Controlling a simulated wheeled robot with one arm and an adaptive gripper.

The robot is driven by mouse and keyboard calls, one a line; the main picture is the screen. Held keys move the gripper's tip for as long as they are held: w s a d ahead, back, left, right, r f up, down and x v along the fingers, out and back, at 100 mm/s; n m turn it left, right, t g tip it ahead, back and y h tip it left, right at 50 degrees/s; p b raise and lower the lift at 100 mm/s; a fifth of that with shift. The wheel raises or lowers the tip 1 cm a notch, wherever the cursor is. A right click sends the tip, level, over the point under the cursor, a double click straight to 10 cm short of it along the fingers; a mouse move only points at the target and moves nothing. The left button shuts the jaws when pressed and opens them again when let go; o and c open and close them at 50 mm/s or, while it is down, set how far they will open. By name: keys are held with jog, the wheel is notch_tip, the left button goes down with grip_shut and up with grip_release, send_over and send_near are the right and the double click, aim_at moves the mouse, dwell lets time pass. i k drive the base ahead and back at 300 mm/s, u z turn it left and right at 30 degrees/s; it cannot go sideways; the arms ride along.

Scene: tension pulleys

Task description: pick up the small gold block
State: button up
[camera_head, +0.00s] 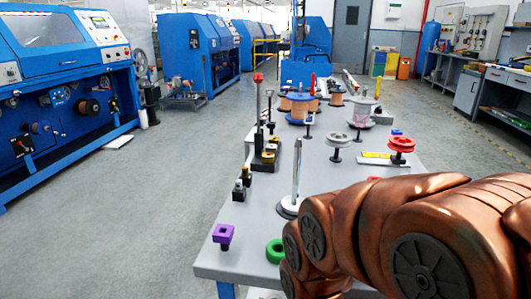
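Small gold-coloured pieces show on dark fittings at the left side of the grey table (225,262). One gold piece (268,155) is on a black fixture near the tall rod with a red top. Another small gold-topped piece (239,184) is nearer, by the table's left edge. They are too small for me to tell which is the gold block. My copper-coloured arm fills the lower right and covers part of the table. My gripper is out of view.
A thin upright rod (296,175) on a round base stands mid-table. Red pulley (401,145), white pulley (339,141) and copper spools (299,108) stand farther back.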

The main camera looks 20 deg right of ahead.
aim_at(244, 168)
jog(key=k, duration=1.25)
jog(key=u, duration=0.9)
jog(key=i, duration=0.9)
jog(key=u, duration=0.6)
jog(key=i, duration=1.1)
jog(key=z, duration=1.1)
jog(key=i, duration=0.8)
jog(key=z, duration=0.8)
